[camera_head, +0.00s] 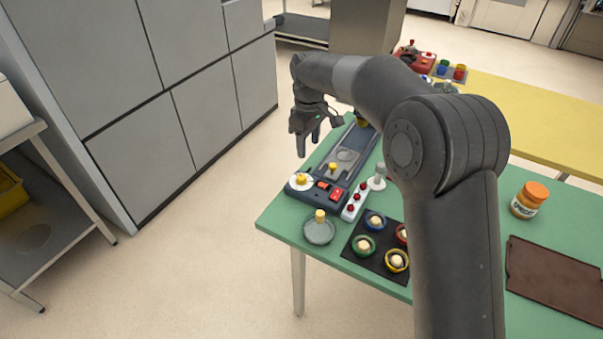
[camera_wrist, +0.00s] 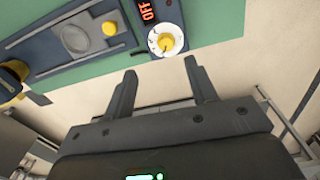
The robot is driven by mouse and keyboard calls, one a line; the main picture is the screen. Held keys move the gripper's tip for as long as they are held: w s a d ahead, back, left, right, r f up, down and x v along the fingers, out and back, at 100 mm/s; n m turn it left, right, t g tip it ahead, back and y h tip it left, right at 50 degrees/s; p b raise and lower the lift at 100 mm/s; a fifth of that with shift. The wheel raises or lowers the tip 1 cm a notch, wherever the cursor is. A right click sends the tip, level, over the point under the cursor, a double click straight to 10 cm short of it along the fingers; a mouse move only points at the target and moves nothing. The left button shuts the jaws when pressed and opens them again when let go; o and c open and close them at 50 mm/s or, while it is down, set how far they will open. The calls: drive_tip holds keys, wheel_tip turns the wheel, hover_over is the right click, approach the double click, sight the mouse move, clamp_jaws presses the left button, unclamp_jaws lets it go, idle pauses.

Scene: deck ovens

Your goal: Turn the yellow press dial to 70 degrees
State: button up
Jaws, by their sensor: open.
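The yellow press dial (camera_head: 300,179) sits on a white round face at the near left end of a dark grey press panel (camera_head: 344,170) on the green table. In the wrist view the yellow dial (camera_wrist: 165,43) shows above my fingers, beside a red display reading OFF (camera_wrist: 147,10). My gripper (camera_head: 304,150) hangs above and beyond the table's left edge, apart from the dial. In the wrist view my gripper (camera_wrist: 162,85) is open, with two parallel fingers and nothing between them. The exact dial angle is too small to read.
Close to the dial are a grey round dish with a yellow knob (camera_head: 319,232), a white strip with red buttons (camera_head: 354,202) and a black mat (camera_head: 362,262) with coloured rings. An orange-lidded jar (camera_head: 529,200) stands right. Grey cabinets (camera_head: 190,110) stand left, with free floor between.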

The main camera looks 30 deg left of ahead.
sight(301, 177)
drive_tip(key=shift+n, duration=0.3)
drive_tip(key=f, duration=0.4)
drive_tip(key=a+f, duration=0.1)
drive_tip(key=f, duration=0.3)
drive_tip(key=a+f, duration=0.1)
drive_tip(key=f, duration=0.3)
drive_tip(key=shift+s+f, duration=0.15)
drive_tip(key=shift+s, duration=0.05)
drive_tip(key=c, duration=1)
drive_tip(key=shift+o, duration=0.2)
